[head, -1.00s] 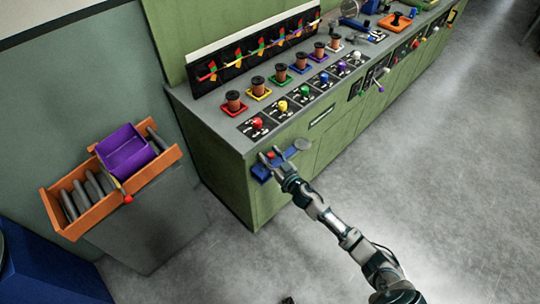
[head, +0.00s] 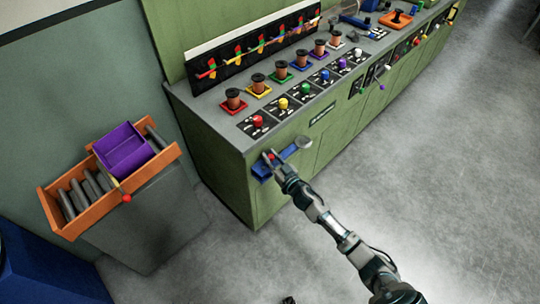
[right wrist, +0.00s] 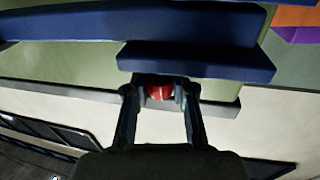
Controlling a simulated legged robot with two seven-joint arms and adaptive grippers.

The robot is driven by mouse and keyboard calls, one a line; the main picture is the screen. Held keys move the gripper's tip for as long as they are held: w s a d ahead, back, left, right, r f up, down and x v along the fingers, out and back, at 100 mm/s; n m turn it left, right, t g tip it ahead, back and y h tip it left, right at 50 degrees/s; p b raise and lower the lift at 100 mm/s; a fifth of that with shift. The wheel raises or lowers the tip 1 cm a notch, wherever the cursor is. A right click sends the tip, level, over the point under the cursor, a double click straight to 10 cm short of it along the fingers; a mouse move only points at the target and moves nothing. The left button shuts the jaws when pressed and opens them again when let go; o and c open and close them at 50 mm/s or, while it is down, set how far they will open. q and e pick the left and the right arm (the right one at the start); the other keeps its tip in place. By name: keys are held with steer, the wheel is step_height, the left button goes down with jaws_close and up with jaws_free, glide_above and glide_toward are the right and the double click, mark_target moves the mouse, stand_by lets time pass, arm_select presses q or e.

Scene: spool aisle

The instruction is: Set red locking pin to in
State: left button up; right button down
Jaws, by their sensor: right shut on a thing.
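The red locking pin (right wrist: 160,92) sits at the blue bracket (head: 261,172) on the front face of the green bench, near its left corner. My right gripper (head: 270,157) reaches up to the bracket and is shut on the pin. In the right wrist view the two fingers (right wrist: 160,96) stand on either side of the red knob, and a blue bar (right wrist: 195,62) lies just beyond it. The fingers and dark parts hide most of the pin, so how far in it sits cannot be told. My left gripper is not in view.
A grey round-ended handle (head: 303,143) sticks out right of the bracket. The bench top (head: 212,121) carries several spools and coloured knobs. An orange tray (head: 88,213) with a purple bin (head: 122,150) stands at left. The floor at right is clear.

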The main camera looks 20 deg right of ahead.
steer(key=shift+f, duration=0.2)
steer(key=c, duration=0.9)
jaws_free()
steer(key=shift+d, duration=0.1)
steer(key=shift+c, duration=0.2)
steer(key=shift+s, duration=0.2)
steer(key=s+d, duration=0.1)
steer(key=s, duration=1)
steer(key=shift+s+d, duration=0.2)
steer(key=shift+d, duration=0.2)
steer(key=shift+f, duration=0.1)
